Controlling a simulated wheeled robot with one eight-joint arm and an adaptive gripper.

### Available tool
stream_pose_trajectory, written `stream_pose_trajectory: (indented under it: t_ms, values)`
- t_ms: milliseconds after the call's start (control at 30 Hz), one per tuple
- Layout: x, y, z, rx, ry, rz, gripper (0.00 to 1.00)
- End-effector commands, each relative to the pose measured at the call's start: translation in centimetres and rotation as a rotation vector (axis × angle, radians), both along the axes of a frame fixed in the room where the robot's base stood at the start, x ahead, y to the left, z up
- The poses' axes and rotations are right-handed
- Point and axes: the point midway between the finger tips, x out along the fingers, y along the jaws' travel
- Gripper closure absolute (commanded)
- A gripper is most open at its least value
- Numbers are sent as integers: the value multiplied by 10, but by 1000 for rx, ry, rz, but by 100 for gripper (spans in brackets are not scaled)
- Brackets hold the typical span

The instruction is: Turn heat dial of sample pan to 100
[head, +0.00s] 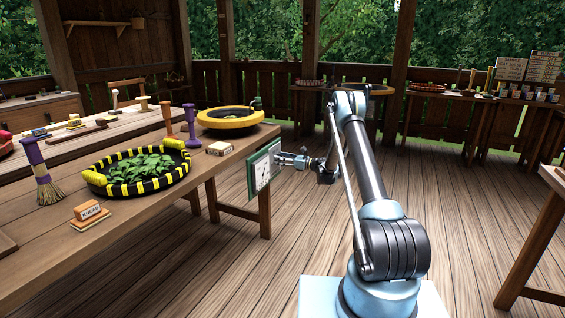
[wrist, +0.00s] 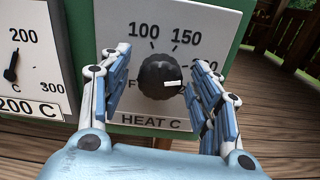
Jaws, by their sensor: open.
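The heat dial (wrist: 160,72) is a round black knob with a white mark pointing right and slightly down. It sits on a pale panel (wrist: 150,121) labelled HEAT C. 100 is printed above left of the knob and 150 above right; the number at right is partly hidden by a finger. My gripper (wrist: 167,66) is open, with one finger on each side of the knob; I cannot tell whether they touch it. In the head view my gripper (head: 289,160) is at the green-edged panel (head: 251,178) on the table's end. A yellow pan (head: 226,123) stands on the table nearby.
Left of the dial is a temperature gauge (wrist: 28,62) reading 200 C. The table (head: 135,232) also holds a black-and-yellow pan (head: 118,188) of leaves, a brush (head: 38,165) and wooden blocks. Open plank floor (head: 225,270) lies in front.

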Motion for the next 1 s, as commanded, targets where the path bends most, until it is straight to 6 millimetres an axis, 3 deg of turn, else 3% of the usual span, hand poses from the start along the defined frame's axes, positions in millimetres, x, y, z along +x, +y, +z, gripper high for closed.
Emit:
stream_pose_trajectory:
  t_ms: [67,267,667,1000]
  values:
    - [0,0,0,0,0,0,43]
    - [0,0,0,0,0,0,86]
    - [-1,1,0,-13,-36,2,87]
    - [-2,4,0,-88,-246,3,87]
